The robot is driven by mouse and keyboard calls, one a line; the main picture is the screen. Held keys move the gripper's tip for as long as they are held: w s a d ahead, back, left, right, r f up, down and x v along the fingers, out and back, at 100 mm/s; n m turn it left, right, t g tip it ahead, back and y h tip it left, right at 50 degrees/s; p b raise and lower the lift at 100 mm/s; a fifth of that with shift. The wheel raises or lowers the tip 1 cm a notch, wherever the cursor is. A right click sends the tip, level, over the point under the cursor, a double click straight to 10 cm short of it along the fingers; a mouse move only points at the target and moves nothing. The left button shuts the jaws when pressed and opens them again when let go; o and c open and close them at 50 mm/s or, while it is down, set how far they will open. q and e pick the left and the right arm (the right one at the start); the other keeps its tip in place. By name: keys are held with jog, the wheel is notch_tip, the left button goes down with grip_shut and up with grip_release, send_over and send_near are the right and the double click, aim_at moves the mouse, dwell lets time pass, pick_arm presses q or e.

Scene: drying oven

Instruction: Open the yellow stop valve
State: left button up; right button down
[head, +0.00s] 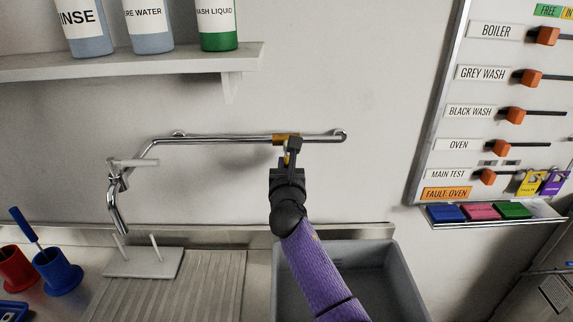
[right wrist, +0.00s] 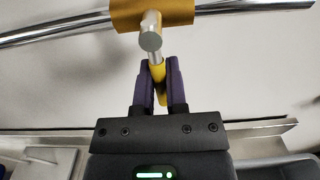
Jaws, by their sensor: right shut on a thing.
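The yellow stop valve has a brass-yellow body (head: 284,138) on the chrome pipe along the wall, and this body also shows at the top of the right wrist view (right wrist: 170,12). A silver stem (right wrist: 151,36) points out from it toward the camera. A yellow handle (right wrist: 158,72) sits below the stem. My right gripper (right wrist: 158,88) is shut on this handle, with one purple finger on each side. In the head view my right gripper (head: 289,160) hides most of the handle. My left gripper is not in view.
A chrome tap (head: 117,190) hangs at the left over a ribbed drainer. A grey basin (head: 385,265) lies below my right arm. A shelf (head: 130,62) with bottles is above. A labelled switch panel (head: 445,120) stands at the right.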

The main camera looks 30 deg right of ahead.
dwell(0.6)
jog(key=n+p, duration=0.2)
jog(key=s+d+n+p, duration=0.1)
jog(key=n+p, duration=0.1)
jog(key=p, duration=0.1)
jog(key=d+n+p, duration=0.1)
jog(key=n+p, duration=0.2)
jog(key=shift+s+r, duration=0.15)
jog(key=shift+r, duration=0.25)
dwell(0.4)
jog(key=c, duration=0.7)
grip_release()
